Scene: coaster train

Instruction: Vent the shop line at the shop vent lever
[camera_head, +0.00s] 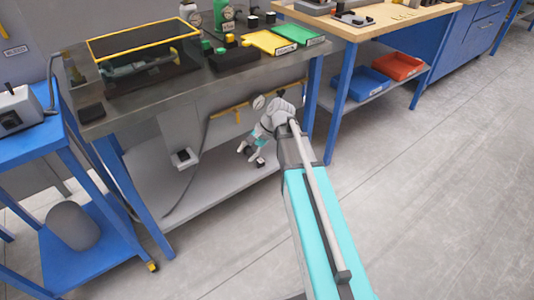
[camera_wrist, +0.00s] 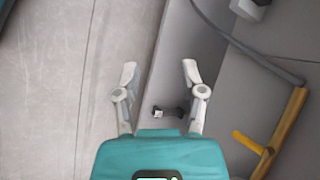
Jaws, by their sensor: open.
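My gripper (camera_wrist: 160,72) is open in the wrist view, its two pale fingers apart with nothing held between them. A small dark lever-like fitting (camera_wrist: 168,112) shows between the fingers, nearer the palm than the fingertips; I cannot tell whether it is the shop vent lever. A yellow pipe (camera_wrist: 286,128) with a short yellow stub (camera_wrist: 246,142) lies to the right, apart from the fingers. My wrist partly hides this area.
The steel bench (camera_head: 150,98) has blue legs and a grey lower shelf (camera_head: 215,190). A blue cart (camera_head: 40,140) stands left. A wooden-top bench (camera_head: 375,22) stands right. Floor at right is clear.

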